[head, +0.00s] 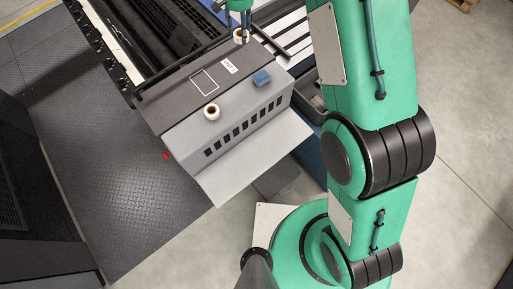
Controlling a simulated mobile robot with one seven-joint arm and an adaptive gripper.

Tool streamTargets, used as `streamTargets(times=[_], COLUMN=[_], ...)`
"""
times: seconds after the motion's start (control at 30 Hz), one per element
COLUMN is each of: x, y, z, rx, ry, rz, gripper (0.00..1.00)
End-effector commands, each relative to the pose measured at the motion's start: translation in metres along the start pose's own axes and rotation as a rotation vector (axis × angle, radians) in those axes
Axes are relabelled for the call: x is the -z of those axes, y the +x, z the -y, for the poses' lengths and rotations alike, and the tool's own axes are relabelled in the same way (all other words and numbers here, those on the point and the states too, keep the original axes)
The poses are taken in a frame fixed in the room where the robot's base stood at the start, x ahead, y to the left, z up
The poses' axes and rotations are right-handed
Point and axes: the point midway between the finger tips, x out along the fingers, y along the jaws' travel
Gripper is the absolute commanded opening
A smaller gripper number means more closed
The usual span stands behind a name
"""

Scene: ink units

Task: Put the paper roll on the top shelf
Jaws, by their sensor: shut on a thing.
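My gripper (240,18) is at the top of the head view, partly cut off by the frame edge. It is shut on a white paper roll (241,37) with a brown core, over the far end of the ink unit. A second, similar white roll (212,112) stands on the unit's light grey upper face. The dark flat top (180,92) of the unit bears a white square outline and a small white label; no separate shelf is clearly told apart. Whether the held roll touches the surface below cannot be told.
A blue block (262,78) sits on the grey unit, right of the second roll. A row of dark slots (243,125) runs along the unit's front, above a pale tray (255,155). Dark plate flooring (110,150) lies left. My green arm covers the right side.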

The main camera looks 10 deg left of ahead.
Motion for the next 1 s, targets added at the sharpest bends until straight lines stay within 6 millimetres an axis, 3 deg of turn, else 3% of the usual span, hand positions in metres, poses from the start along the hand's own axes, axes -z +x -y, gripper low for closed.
streamTargets(times=[0.53,1.0], x=[-0.064,-0.133], y=[-0.028,-0.036], z=[-0.083,-0.151], rx=[0.001,0.001], ry=[-0.038,-0.072], rz=[-0.002,-0.002], gripper=[0.21,0.21])
